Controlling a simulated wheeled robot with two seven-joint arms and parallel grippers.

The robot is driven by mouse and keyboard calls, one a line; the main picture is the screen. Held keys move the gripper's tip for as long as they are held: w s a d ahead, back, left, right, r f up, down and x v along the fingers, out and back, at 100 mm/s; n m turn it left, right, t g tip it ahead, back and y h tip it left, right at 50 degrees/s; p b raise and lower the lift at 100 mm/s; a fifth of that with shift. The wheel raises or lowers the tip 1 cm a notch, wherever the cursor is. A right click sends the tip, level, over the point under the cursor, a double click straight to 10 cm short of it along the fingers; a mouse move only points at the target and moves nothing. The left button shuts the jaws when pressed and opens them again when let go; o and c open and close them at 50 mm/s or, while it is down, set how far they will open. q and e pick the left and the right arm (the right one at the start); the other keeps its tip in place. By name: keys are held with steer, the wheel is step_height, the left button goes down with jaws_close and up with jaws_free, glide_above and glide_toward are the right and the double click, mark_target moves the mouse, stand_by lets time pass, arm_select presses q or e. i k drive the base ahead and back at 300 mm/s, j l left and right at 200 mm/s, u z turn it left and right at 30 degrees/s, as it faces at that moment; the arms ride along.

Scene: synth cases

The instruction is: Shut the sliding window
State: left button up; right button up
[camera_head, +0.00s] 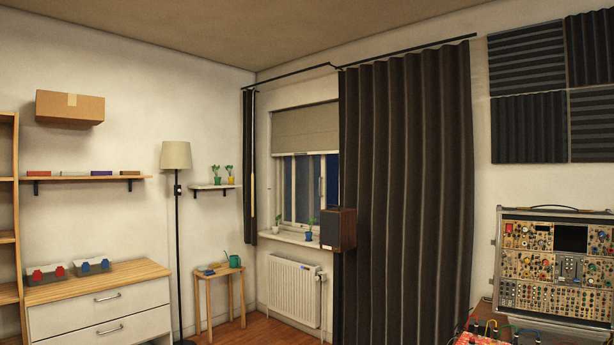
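The window (302,190) is in the wall right of the room's corner, some way off from me. It has white frame bars with dark panes behind them. A beige roller blind (306,129) covers its upper part. A large dark curtain (405,190) hides its right side, and a narrow dark curtain (249,165) hangs at its left. I cannot tell from here how far the window is open. Neither of my grippers shows in this view.
Small potted plants and a dark brown speaker (338,229) stand on the windowsill (290,237). Below is a white radiator (294,291). A wooden stool (219,272), a floor lamp (176,156) and a drawer cabinet (100,310) stand left. A modular synth case (555,265) stands right.

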mark_target(309, 173)
steer(key=i+u, duration=0.2)
steer(key=u, duration=0.15)
steer(key=i, duration=6.55)
steer(key=j, duration=0.15)
